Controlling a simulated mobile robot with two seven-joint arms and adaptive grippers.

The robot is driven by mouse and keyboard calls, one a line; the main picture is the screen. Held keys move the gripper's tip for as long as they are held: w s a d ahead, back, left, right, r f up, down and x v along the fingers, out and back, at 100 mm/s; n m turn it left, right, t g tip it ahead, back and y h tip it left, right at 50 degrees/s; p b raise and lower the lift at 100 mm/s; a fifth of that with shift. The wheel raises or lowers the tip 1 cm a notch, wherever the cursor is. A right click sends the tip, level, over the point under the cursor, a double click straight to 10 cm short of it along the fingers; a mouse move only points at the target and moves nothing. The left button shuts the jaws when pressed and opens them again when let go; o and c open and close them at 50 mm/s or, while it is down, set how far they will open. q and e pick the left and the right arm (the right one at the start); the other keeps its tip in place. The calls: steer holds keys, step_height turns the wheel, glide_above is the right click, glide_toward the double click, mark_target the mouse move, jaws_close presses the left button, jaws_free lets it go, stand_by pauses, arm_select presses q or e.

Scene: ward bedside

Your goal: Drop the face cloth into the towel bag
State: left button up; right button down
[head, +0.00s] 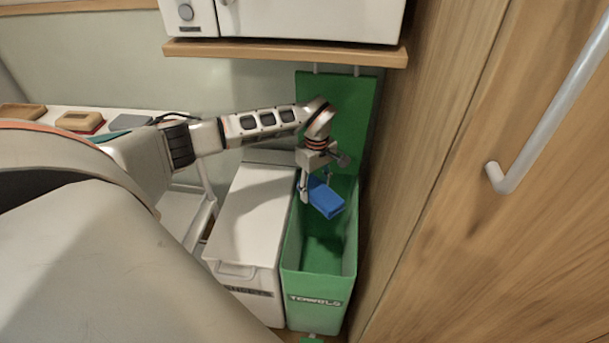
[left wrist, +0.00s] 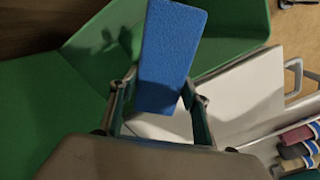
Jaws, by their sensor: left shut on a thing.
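The face cloth (head: 327,200) is a blue folded block. My left gripper (head: 305,190) is shut on it and holds it over the open mouth of the towel bag. In the left wrist view the face cloth (left wrist: 172,55) stands between the two fingers of the left gripper (left wrist: 160,108). The towel bag (head: 320,302) is a green open bin marked TOWELS, with its green lid (head: 352,120) raised at the back. Its visible inside looks empty. The green bin wall also shows in the left wrist view (left wrist: 60,110). My right gripper is not in view.
A white closed bin (head: 250,210) marked SHEETS stands directly left of the green one. A wooden cabinet (head: 450,200) with a metal handle (head: 545,125) is close on the right. A shelf (head: 290,50) with a white appliance (head: 310,18) hangs above. Rolled cloths (left wrist: 298,140) show in the wrist view.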

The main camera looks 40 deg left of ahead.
arm_select(q)
steer(key=shift+f, duration=0.15)
steer(key=o, duration=1.1)
steer(key=shift+w, duration=0.1)
step_height(320, 180, up, 6)
steer(key=shift+r, duration=0.75)
